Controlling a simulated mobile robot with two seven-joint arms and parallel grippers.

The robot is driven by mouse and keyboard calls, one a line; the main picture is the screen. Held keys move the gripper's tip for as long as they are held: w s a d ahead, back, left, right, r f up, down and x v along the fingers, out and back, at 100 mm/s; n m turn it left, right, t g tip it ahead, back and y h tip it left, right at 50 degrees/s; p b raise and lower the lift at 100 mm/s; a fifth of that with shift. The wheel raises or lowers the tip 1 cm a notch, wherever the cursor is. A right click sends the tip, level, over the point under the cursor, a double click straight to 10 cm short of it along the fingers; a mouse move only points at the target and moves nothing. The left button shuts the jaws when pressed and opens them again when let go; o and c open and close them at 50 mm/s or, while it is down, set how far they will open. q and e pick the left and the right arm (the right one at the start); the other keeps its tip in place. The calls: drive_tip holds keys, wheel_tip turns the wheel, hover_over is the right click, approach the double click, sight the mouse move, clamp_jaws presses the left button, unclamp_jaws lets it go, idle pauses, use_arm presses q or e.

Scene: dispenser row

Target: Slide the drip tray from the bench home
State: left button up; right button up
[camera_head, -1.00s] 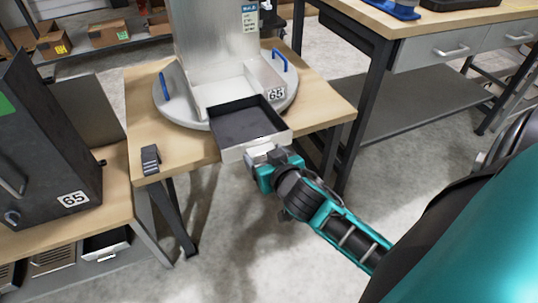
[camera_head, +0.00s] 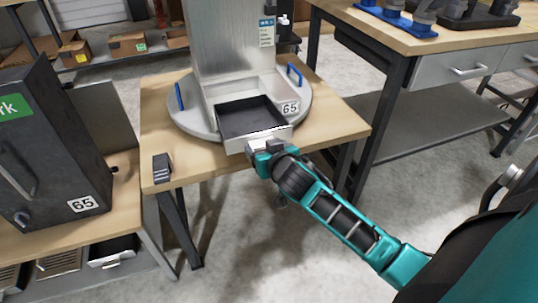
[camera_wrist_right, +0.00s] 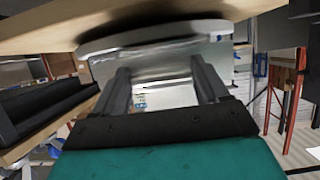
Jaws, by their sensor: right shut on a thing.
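The drip tray (camera_head: 248,117) is a square black pan with a pale metal front (camera_head: 258,140). It lies level, partly inside the pale bay at the foot of the silver dispenser (camera_head: 227,50), and its front end sticks out toward me. The dispenser stands on a round grey base (camera_head: 195,120) labelled 65. My right gripper (camera_head: 266,146) is shut on the tray's front. Its two fingers (camera_wrist_right: 163,85) show in the right wrist view, with the exact grip blurred. How deep the tray's rear sits is hard to tell. My left gripper is out of view.
Blue handles (camera_head: 294,76) rise from the round base. A small dark block (camera_head: 162,167) lies on the bench (camera_head: 330,121) at the left. A dark cabinet (camera_head: 50,150), also labelled 65, stands at the far left. Another workbench (camera_head: 425,45) is at the right.

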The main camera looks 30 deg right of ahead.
sight(260, 137)
drive_tip(key=shift+w+d+b, duration=0.15)
drive_tip(key=shift+w+d, duration=0.1)
drive_tip(key=shift+w, duration=0.75)
drive_tip(key=shift+w+d+b, duration=0.1)
drive_tip(key=shift+w+d, duration=0.1)
drive_tip(key=shift+w, duration=0.8)
drive_tip(key=shift+w+d+b, duration=0.15)
drive_tip(key=shift+w+d, duration=0.1)
drive_tip(key=shift+w, duration=0.75)
drive_tip(key=shift+f, duration=0.3)
drive_tip(key=shift+w, duration=0.1)
drive_tip(key=shift+w+d+b, duration=0.15)
drive_tip(key=shift+w+d, duration=0.05)
drive_tip(key=shift+w, duration=0.45)
drive_tip(key=shift+w+d+b, duration=0.15)
drive_tip(key=shift+w, duration=0.5)
drive_tip(key=shift+w+d+b, duration=0.15)
drive_tip(key=shift+w+b, duration=0.1)
drive_tip(key=shift+w, duration=0.4)
drive_tip(key=shift+w+d+b, duration=0.15)
drive_tip(key=shift+w+b, duration=0.1)
drive_tip(key=shift+w, duration=0.35)
drive_tip(key=o, duration=1.9)
drive_tip(key=shift+c, duration=0.2)
drive_tip(key=shift+s+f, duration=0.1)
drive_tip(key=shift+f, duration=0.05)
